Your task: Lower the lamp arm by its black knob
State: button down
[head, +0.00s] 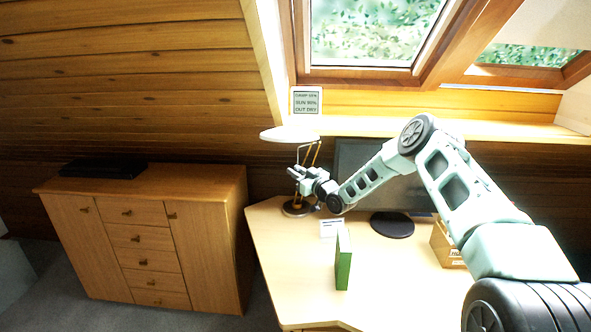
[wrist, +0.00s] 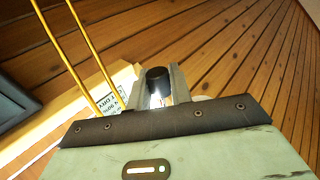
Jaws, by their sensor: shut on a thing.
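The desk lamp stands at the back left of the desk, with a white round shade (head: 290,134), thin brass arm rods (head: 313,157) and a dark round base (head: 298,208). In the wrist view two brass rods (wrist: 72,60) run up at the left. The black knob (wrist: 158,80) sits between the two fingers of my gripper (wrist: 160,88), which is shut on it. In the head view my gripper (head: 296,174) is at the lamp, below the shade, and it hides the knob there.
A monitor (head: 410,190) stands behind my arm. A green book-like block (head: 343,262) and a small white card (head: 331,228) are on the desk (head: 290,275). A wooden box (head: 445,245) is at right. A sign (head: 306,100) hangs behind the shade. A cabinet (head: 150,250) stands left.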

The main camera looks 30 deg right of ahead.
jog(key=s+a+f+n+t+b, duration=0.1)
jog(key=s+a+f+t+b, duration=0.1)
jog(key=s+f+b, duration=0.4)
notch_tip(320, 180, down, 2)
jog(key=shift+s+f+n+y+b, duration=0.1)
jog(key=shift+s+n+y+b, duration=0.25)
jog(key=shift+b, duration=0.65)
jog(key=c, duration=1.3)
grip_release()
jog(key=shift+y, duration=0.25)
jog(key=b+v, duration=0.2)
jog(key=v, duration=0.5)
jog(key=shift+s+b, duration=0.2)
jog(key=shift+b, duration=0.1)
